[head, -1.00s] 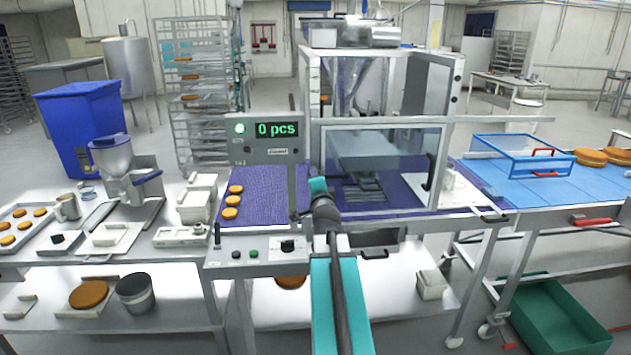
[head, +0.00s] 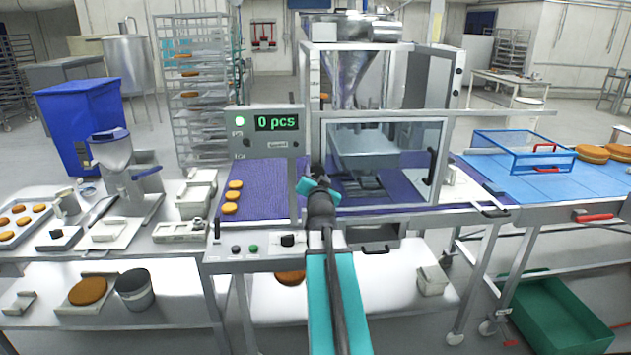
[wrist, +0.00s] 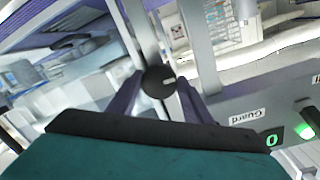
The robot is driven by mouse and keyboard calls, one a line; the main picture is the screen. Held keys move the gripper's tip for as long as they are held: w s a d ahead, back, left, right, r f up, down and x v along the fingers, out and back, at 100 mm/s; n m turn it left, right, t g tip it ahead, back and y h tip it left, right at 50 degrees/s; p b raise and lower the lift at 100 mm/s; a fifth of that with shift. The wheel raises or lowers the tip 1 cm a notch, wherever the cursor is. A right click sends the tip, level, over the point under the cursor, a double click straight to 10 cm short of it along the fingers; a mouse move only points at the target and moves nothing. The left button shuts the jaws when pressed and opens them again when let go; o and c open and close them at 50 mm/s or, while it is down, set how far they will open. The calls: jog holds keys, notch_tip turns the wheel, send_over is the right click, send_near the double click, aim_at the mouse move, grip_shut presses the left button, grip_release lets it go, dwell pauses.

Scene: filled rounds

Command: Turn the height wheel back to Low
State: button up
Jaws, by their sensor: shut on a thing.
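My gripper (head: 318,174) is at the post just left of the clear guard door of the filling machine (head: 366,45). In the wrist view its two dark fingers (wrist: 160,92) are closed on either side of a black round wheel (wrist: 158,82) with a short pale mark on its face. I take this to be the height wheel. The wheel is hidden behind my wrist in the head view. No Low label is readable in either view, so I cannot tell which setting the mark points at.
The display panel (head: 264,147) reads 0 pcs with a green lamp lit. Several orange-brown rounds lie on the purple belt (head: 262,190). A black knob (head: 288,240) and buttons are on the front panel below. A blue-framed guard (head: 522,153) stands at right.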

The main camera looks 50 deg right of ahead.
aim_at(316, 175)
jog(key=shift+n, duration=0.3)
jog(key=o, duration=1)
jog(key=shift+o, duration=0.2)
jog(key=shift+s+a, duration=0.1)
jog(key=shift+b+v, duration=0.75)
jog(key=shift+v, duration=0.65)
jog(key=shift+f+b, duration=0.1)
jog(key=shift+b, duration=0.65)
jog(key=shift+s+a, duration=0.1)
jog(key=shift+s+a+b, duration=0.1)
jog(key=shift+b, duration=0.45)
jog(key=b+v, duration=0.2)
jog(key=b, duration=0.4)
jog(key=shift+s+a, duration=0.1)
